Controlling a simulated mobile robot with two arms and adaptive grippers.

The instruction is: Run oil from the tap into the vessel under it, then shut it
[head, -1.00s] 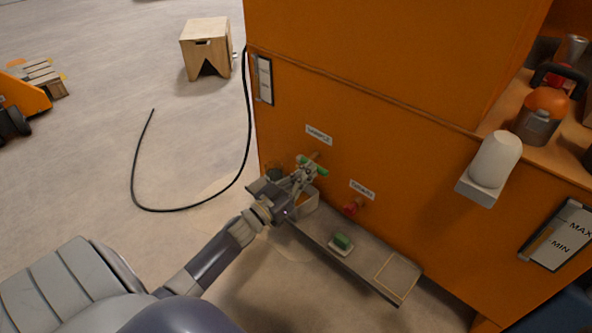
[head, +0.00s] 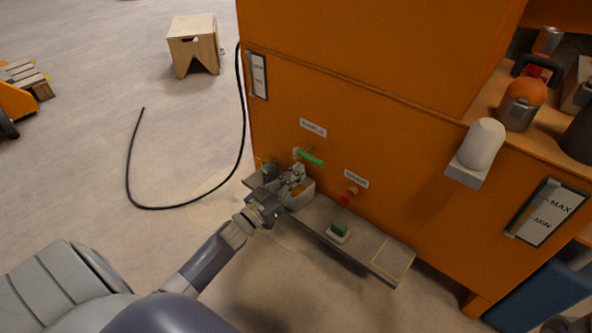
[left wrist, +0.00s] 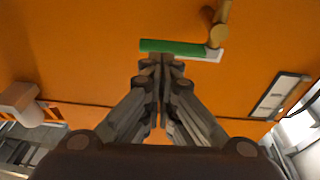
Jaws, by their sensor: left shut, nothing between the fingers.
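The tap with the green lever (head: 311,158) sticks out of the orange cabinet front under a white label. In the left wrist view its brass body (left wrist: 219,30) shows, with the green lever (left wrist: 175,47) lying crosswise along the cabinet face. A pale vessel (head: 305,192) stands on the shelf below, partly hidden by my left gripper (head: 297,171). That gripper is shut and empty, just below the lever; in the left wrist view its fingertips (left wrist: 161,60) lie just under the lever. I cannot make out any oil stream or the vessel's level. My right gripper is out of view.
A red-handled tap (head: 348,196) is to the right. A green-topped block (head: 339,231) sits on the narrow shelf (head: 365,248), whose right end is bare. A black hose (head: 150,208) lies on the open floor.

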